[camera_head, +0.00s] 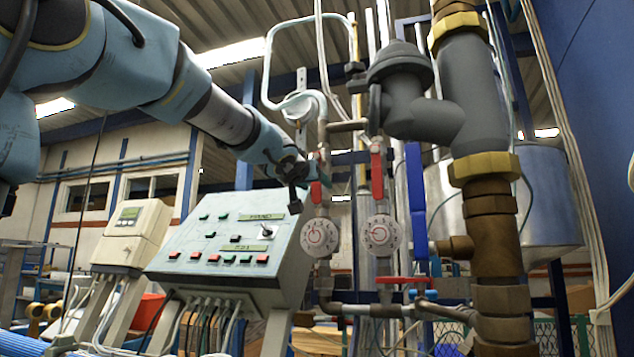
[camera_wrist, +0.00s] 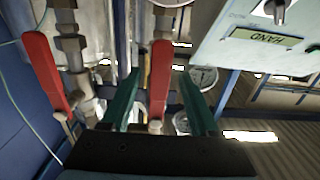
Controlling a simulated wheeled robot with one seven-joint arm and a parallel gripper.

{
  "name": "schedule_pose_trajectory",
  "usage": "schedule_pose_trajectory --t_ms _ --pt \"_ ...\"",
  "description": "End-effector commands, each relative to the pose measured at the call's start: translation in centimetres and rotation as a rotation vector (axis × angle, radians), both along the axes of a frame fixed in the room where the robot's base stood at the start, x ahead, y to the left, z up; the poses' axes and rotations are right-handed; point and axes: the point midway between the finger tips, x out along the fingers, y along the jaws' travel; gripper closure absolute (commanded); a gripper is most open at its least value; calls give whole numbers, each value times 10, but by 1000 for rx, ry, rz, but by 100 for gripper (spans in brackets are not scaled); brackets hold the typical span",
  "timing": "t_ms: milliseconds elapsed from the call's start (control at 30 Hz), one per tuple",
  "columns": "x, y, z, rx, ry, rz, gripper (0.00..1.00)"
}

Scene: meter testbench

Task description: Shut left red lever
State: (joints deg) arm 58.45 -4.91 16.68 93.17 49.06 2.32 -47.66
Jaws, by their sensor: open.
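The left red lever (camera_head: 316,192) stands upright along its pipe, above a round dial, its upper part hidden by my gripper (camera_head: 318,167). In the wrist view the same lever (camera_wrist: 160,72) lies between the two teal fingers of my gripper (camera_wrist: 158,82). The fingers are apart, one on each side of the lever, with a gap showing on both sides. I cannot tell how deep the lever sits between them. A second red lever (camera_head: 377,175) stands upright on the pipe to the right; it also shows at the left of the wrist view (camera_wrist: 46,72).
Two round dials, left (camera_head: 320,237) and right (camera_head: 382,235), sit below the levers. A horizontal red lever (camera_head: 403,280) is lower down. A sloped control panel (camera_head: 225,240) stands to the left. A blue lever (camera_head: 416,205) and a thick grey pipe (camera_head: 480,100) crowd the right.

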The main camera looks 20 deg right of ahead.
Motion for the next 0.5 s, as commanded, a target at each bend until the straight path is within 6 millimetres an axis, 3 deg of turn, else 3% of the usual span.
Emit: schedule_pose_trajectory --t_ms 200,500 --pt "14 -11 1 0 0 0 39" --pt "15 -13 0 0 0 0 39"
